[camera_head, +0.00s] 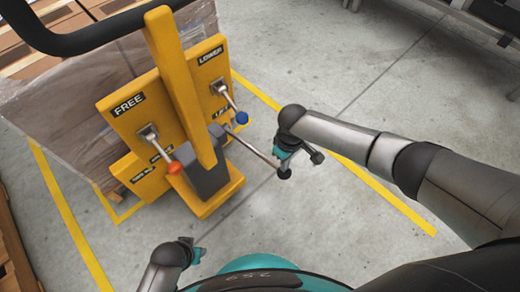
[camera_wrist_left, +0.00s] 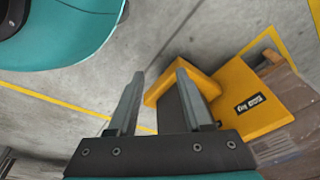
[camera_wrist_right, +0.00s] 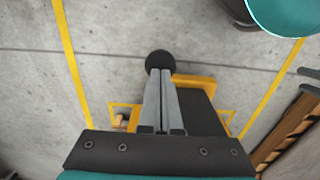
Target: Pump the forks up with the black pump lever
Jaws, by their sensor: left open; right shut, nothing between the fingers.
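The black pump lever (camera_head: 258,155) is a thin rod sticking out from the dark pump block at the yellow stacker's foot, ending in a black ball. My right gripper (camera_head: 284,164) is at that ball, shut with nothing between its fingers. In the right wrist view the black ball (camera_wrist_right: 160,62) shows just at the fingertips; I cannot tell whether they touch it. My left gripper (camera_head: 198,254) is low in the head view, away from the lever; its open, empty fingers show in the left wrist view (camera_wrist_left: 158,95). The forks are hidden behind the yellow stacker (camera_head: 190,90).
A lever with a red-orange knob (camera_head: 174,167) is on the FREE plate, and one with a blue knob (camera_head: 241,117) on the LOWER plate. A wrapped load (camera_head: 60,105) stands behind. A black handle bar (camera_head: 95,38) crosses the upper left.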

